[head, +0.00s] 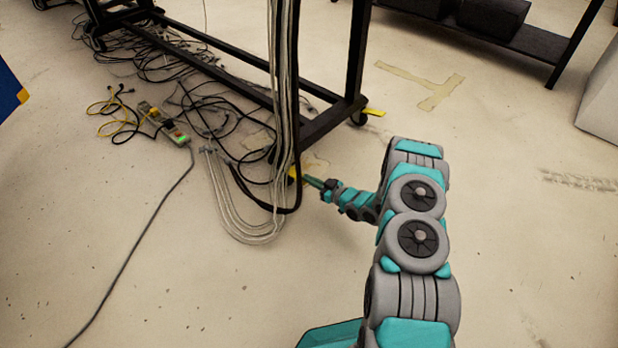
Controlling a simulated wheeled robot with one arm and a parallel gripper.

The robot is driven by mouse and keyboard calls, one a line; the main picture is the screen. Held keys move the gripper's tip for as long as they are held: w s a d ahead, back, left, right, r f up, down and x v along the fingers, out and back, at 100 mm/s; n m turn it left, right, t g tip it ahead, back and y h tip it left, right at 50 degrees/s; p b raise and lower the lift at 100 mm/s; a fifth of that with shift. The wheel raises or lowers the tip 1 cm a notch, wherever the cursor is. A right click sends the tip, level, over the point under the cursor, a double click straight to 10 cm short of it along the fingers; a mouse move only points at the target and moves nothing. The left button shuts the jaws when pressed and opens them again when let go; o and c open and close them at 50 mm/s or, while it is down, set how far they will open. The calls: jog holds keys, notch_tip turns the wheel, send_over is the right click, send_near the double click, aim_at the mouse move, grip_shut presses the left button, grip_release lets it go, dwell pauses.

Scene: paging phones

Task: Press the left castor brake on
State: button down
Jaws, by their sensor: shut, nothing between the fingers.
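A black wheeled frame stands on the floor, with a castor at each of its two near corners. The left castor's yellow brake tab (293,172) shows low at the left corner, partly hidden by hanging cables and my gripper. My gripper (312,181) is shut and empty, low near the floor, with its tips at or right beside this tab. I cannot tell whether they touch, or whether the tab is up or down. The right castor's yellow brake tab (375,112) sticks out to the right, clear of my arm.
A bundle of grey and black cables (283,90) hangs down the frame and loops on the floor (245,225) just left of my gripper. A power strip (165,125) lies among tangled cables at left. A dark shelf (530,42) stands at the back right.

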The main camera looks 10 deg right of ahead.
jog(key=shift+s+f+t+y, duration=0.1)
jog(key=shift+f+t+y, duration=0.25)
jog(key=shift+f, duration=0.65)
jog(key=shift+f, duration=0.15)
